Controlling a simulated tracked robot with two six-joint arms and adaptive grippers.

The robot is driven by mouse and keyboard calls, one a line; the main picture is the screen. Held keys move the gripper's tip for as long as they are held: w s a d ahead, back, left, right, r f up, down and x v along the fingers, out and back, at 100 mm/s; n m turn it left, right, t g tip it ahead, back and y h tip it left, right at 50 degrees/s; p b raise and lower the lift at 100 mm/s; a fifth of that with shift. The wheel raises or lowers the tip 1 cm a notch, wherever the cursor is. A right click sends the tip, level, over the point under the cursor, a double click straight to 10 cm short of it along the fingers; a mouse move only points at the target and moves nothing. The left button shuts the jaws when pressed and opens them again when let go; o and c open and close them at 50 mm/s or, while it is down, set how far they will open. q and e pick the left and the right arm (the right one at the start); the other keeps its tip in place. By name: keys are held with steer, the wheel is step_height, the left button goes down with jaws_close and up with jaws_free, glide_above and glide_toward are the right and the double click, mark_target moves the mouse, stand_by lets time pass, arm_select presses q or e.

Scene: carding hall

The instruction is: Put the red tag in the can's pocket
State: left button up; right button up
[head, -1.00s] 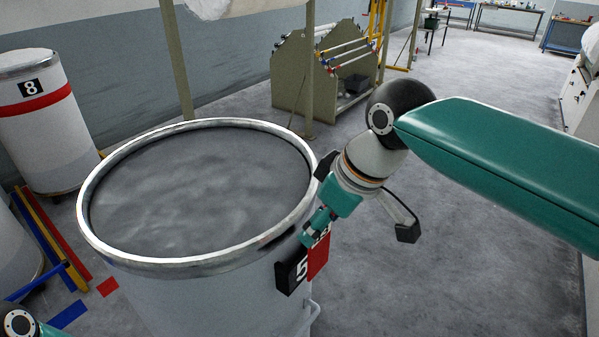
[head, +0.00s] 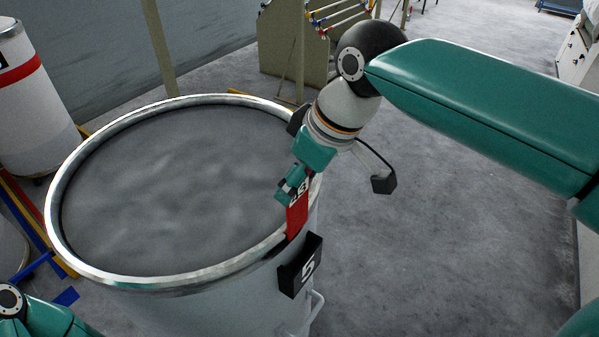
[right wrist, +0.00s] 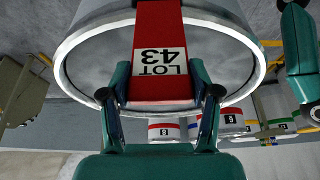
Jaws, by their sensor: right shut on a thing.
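The red tag (head: 297,218) hangs from my right gripper (head: 291,188), beside the can's near right rim. In the right wrist view the tag (right wrist: 158,30) has a white patch reading "LOT 43", and my right gripper (right wrist: 160,92) is shut on it. The can (head: 75,262) is a large pale drum with a metal rim and grey contents. Its pocket (head: 287,280), black with a white 5, sits on the outer wall below the rim. The tag's lower end shows just above the pocket, apart from it. My left gripper is out of view; only part of that arm shows.
Another white can with a red band (head: 30,110) stands at the far left. Coloured bars (head: 40,235) lie on the floor left of the can. A rack (head: 285,45) and a post (head: 160,50) stand behind. The floor to the right is clear.

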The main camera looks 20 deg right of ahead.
mark_target(300, 224)
steer(key=shift+s+d+f+b, duration=0.1)
steer(key=shift+d+f+b, duration=0.1)
steer(key=shift+f+b, duration=0.2)
steer(key=shift+d+f+b, duration=0.1)
steer(key=shift+f+b, duration=0.4)
steer(key=shift+f, duration=0.15)
step_height(300, 224, down, 5)
steer(key=b, duration=0.4)
steer(key=shift+r, duration=0.15)
steer(key=shift+f+b, duration=1.35)
steer(key=shift+f, duration=0.2)
steer(key=shift+s+f, duration=0.1)
steer(key=shift+f, duration=0.05)
steer(key=o, duration=1.2)
